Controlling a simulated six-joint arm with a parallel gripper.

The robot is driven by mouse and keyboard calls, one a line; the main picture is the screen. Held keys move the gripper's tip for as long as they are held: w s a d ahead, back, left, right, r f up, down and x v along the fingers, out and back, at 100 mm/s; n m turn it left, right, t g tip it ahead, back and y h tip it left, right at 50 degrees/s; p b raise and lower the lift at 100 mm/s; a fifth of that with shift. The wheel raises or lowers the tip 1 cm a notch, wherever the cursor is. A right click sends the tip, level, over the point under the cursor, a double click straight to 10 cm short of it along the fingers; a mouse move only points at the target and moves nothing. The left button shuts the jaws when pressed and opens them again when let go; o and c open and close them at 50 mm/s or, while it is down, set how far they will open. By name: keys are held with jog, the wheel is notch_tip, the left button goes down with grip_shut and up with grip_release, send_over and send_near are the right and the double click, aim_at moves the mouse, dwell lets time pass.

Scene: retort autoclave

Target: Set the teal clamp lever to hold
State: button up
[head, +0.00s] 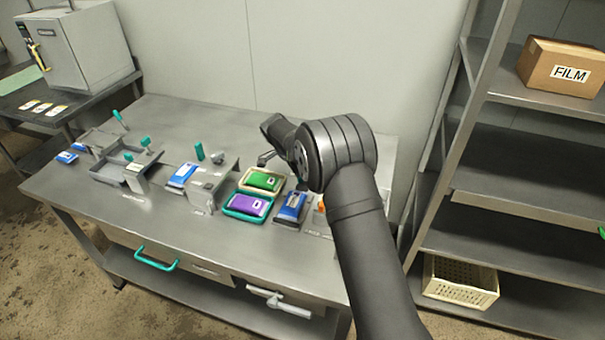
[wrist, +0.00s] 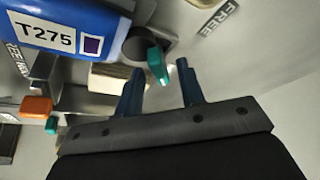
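The teal clamp lever (wrist: 157,65) shows in the wrist view as a short teal tip beside a dark round knob (wrist: 137,44). My gripper (wrist: 160,82) is open, with its two dark blue fingers apart. The lever tip appears between or just beyond the fingertips; I cannot tell whether they touch it. A FREE label (wrist: 219,18) lies to the upper right of the lever. I cannot make out a HOLD label.
A blue pouch marked T275 (wrist: 60,25) lies close beside the knob. An orange part (wrist: 36,107) is at the left. On the bench (head: 180,240) are a green pouch (head: 263,180), a purple pouch (head: 247,205) and metal fixtures with other teal handles (head: 199,151). A shelf rack (head: 520,205) stands right.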

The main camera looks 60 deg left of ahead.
jog(key=shift+r, duration=0.1)
jog(key=v, duration=1.7)
jog(key=shift+s, duration=0.15)
jog(key=x, duration=1.7)
